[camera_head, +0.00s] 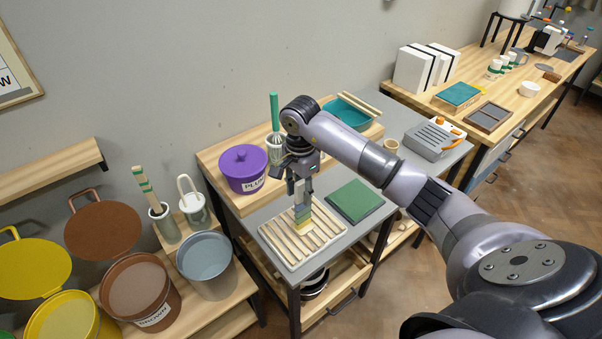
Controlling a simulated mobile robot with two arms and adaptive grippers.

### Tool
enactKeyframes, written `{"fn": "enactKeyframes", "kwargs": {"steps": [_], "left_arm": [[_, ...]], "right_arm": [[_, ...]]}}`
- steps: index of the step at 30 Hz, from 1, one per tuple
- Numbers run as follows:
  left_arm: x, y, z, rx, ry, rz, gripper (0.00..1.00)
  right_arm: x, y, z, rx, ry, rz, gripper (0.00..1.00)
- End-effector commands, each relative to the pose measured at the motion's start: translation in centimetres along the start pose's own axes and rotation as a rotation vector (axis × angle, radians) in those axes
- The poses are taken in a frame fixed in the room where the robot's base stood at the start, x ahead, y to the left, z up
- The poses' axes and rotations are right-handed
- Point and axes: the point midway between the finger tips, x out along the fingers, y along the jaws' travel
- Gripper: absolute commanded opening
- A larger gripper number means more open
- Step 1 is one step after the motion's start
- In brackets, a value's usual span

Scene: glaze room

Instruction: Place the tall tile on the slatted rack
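The tall tile (302,214) is a narrow upright piece with bluish, green and yellow bands. My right gripper (301,192) points down from above, with its fingers closed around the tile's upper part. The slatted rack (277,240), pale wood with parallel slats, lies on the grey tabletop. The tile's yellow lower end shows against the rack's slats toward its back right part. I cannot tell whether it touches the slats or hangs just above them. My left gripper is not in view.
A dark green board (354,201) lies right of the rack. A purple lidded tub (243,168) and a whisk in a pot (275,148) stand on the raised wooden shelf behind. A grey bucket (206,262) stands to the left, below the tabletop.

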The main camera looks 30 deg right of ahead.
Motion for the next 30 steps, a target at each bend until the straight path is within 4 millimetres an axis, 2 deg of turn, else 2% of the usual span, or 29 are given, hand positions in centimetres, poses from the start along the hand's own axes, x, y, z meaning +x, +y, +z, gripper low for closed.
{"fn": "enactKeyframes", "kwargs": {"steps": [1, 8, 13, 19, 30], "left_arm": [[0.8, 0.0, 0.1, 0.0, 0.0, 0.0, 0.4], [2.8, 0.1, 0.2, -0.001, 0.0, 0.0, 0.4], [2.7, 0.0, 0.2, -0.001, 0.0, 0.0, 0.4], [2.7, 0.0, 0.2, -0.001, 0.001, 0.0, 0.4], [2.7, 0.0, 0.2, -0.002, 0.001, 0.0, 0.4]], "right_arm": [[-0.7, -0.1, -0.1, -0.001, 0.004, -0.005, 0.33], [-6.0, -0.1, -0.1, 0.0, 0.003, -0.006, 0.33], [-9.1, 0.0, -0.1, 0.0, 0.003, -0.003, 0.33], [-10.4, 0.0, 0.0, 0.001, 0.001, 0.0, 0.33], [-10.6, 0.0, 0.0, 0.001, 0.0, 0.001, 0.33]]}}
